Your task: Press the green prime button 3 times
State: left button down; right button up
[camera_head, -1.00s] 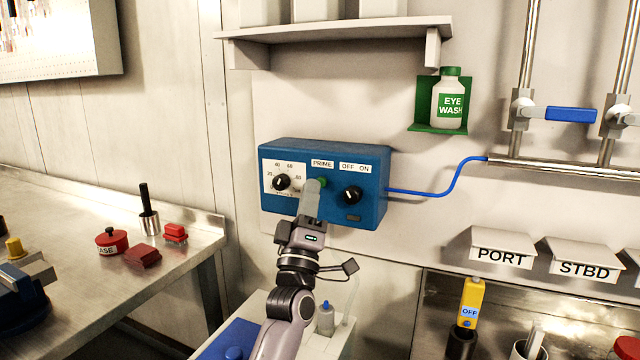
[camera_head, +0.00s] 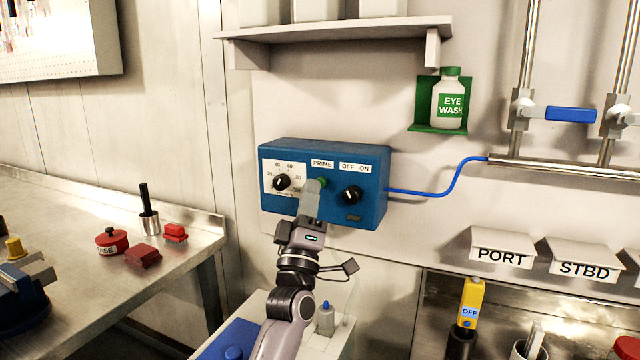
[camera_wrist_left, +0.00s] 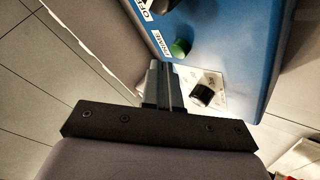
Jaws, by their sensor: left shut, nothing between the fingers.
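The green prime button (camera_head: 321,183) sits on the front of the blue control box (camera_head: 372,165), under the PRIME label (camera_head: 322,163). My left gripper (camera_head: 314,188) is shut and empty, with its fingertips at the button's lower left in the head view, covering part of it. In the left wrist view the green button (camera_wrist_left: 180,47) shows just beyond the shut fingertips (camera_wrist_left: 160,64), with a small gap in the picture. Whether the tips touch the button I cannot tell. My right gripper is not in view.
A black dial (camera_head: 281,182) is left of the button and a black OFF/ON knob (camera_head: 351,195) is right of it. A blue hose (camera_head: 440,193) leaves the box's right side. A shelf (camera_head: 330,32) hangs above. A steel bench (camera_head: 80,215) stands at the left.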

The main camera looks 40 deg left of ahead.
pick_arm(q)
jog(key=shift+w, duration=0.15)
jog(key=shift+w+a, duration=0.1)
jog(key=shift+w, duration=0.15)
jog(key=shift+w+a, duration=0.15)
jog(key=shift+w, duration=0.3)
dwell(0.7)
jog(key=shift+s, duration=0.1)
jog(key=shift+s+d, duration=0.25)
jog(key=shift+s, duration=0.5)
jog(key=s, duration=0.1)
jog(key=s+d+p, duration=0.1)
jog(key=s, duration=0.2)
jog(key=shift+s+d+p, duration=0.3)
jog(key=shift+s+p, duration=0.1)
